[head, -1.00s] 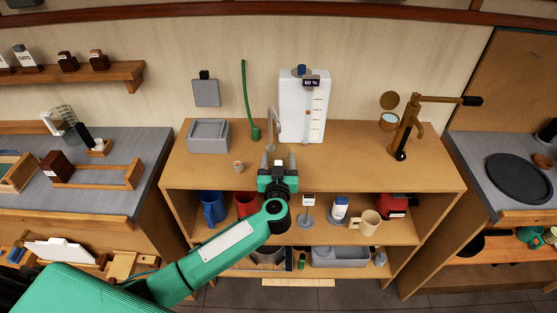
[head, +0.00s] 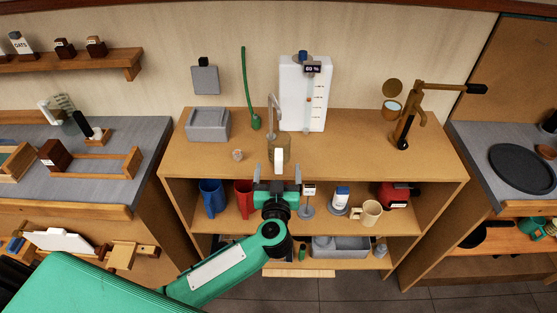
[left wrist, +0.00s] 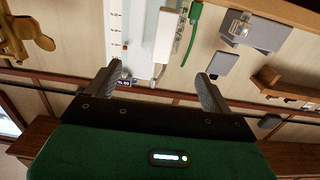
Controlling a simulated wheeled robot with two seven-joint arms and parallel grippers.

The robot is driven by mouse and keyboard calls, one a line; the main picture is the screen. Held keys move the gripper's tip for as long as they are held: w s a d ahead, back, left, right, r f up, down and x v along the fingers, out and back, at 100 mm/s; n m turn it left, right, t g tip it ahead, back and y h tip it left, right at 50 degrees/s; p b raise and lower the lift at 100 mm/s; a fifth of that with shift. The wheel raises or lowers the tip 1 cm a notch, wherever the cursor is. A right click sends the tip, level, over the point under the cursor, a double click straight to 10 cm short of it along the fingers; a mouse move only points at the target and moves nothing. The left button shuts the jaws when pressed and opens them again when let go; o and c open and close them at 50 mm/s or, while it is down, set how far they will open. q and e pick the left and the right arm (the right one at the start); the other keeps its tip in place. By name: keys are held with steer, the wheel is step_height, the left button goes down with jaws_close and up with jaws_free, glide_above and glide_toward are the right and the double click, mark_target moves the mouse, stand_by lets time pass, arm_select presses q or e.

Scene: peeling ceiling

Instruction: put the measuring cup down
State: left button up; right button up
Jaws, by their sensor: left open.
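The measuring cup (head: 280,145) is a see-through vessel with a white handle that faces me. It stands upright on the wooden counter (head: 335,154), just below the grey tap (head: 272,105). Its white handle also shows in the left wrist view (left wrist: 165,38). My left gripper (head: 277,175) is open and empty at the counter's front edge, on the near side of the cup. In the left wrist view its fingers (left wrist: 158,72) are spread wide, with the handle beyond their tips and not between them. My right gripper is not in view.
A white tank (head: 304,95) with a display stands behind the cup. The counter is clear right of the cup.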

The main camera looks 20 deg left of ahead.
arm_select(q)
steer(key=shift+v, duration=1.4)
step_height(320, 180, down, 20)
steer(key=a+m+h, duration=0.1)
steer(key=m+h, duration=0.4)
steer(key=s+a+f+m+g+h, duration=0.1)
steer(key=s+f+g, duration=0.3)
steer(key=f, duration=0.6)
steer(key=s+a+f+m+g+h, duration=0.1)
steer(key=s+f, duration=0.5)
steer(key=f, duration=0.4)
steer(key=s+a+f+g, duration=0.2)
steer(key=s+f, duration=0.5)
steer(key=s, duration=0.5)
steer(key=s+a+f+n+g+y, duration=0.1)
steer(key=s+a+f+g, duration=0.2)
steer(key=s, duration=0.9)
steer(key=s+a+f+g+y, duration=0.1)
steer(key=s+a+f+g, duration=0.1)
steer(key=s+f+g, duration=0.4)
steer(key=s+f, duration=0.4)
steer(key=s, duration=0.2)
steer(key=shift+s+a+f, duration=0.25)
steer(key=shift+a+f, duration=0.05)
steer(key=shift+f, duration=0.1)
